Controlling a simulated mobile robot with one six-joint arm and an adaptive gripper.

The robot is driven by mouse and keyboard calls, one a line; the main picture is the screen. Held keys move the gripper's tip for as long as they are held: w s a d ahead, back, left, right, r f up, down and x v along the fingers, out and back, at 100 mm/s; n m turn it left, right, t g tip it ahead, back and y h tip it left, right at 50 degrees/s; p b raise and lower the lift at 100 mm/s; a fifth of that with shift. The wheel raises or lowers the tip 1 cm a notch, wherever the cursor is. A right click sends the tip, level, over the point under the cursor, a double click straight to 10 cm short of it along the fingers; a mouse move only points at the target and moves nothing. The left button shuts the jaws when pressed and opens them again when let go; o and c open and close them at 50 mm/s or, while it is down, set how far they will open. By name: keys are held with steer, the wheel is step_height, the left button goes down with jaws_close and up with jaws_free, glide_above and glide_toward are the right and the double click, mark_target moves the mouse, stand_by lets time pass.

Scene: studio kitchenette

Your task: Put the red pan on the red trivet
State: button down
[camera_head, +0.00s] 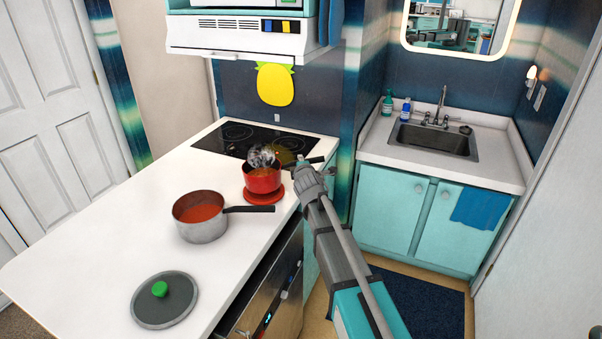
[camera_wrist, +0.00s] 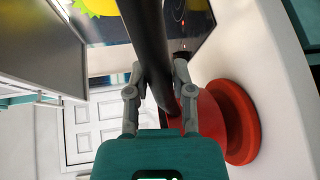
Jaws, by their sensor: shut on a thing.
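The red pan (camera_head: 262,179) is upright at the far right part of the white counter, with whitish steam or smoke over it. Its black handle (camera_wrist: 150,45) points right, towards my gripper. The red trivet (camera_head: 264,196) is a round disc directly under the pan; its rim shows around the base. In the wrist view, the pan's red side (camera_wrist: 208,115) sits against or very near the trivet (camera_wrist: 243,125); I cannot tell if they touch. My gripper (camera_head: 302,166) is shut on the pan's handle, with one finger on each side of it in the wrist view (camera_wrist: 158,82).
A steel saucepan (camera_head: 202,228) with reddish contents stands nearer on the counter, its black handle pointing towards the trivet. A grey lid with a green knob (camera_head: 164,300) lies at the front. The black cooktop (camera_head: 225,138) is behind. The counter's left side is clear.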

steer(key=shift+s+f+b, duration=0.1)
steer(key=shift+f+b, duration=0.85)
steer(key=shift+f, duration=0.25)
steer(key=shift+c, duration=2.4)
jaws_free()
steer(key=shift+s, duration=0.15)
steer(key=p+v, duration=0.2)
steer(key=v, duration=0.9)
steer(key=shift+s+r, duration=0.15)
steer(key=shift+s, duration=0.25)
steer(key=shift+d, duration=0.1)
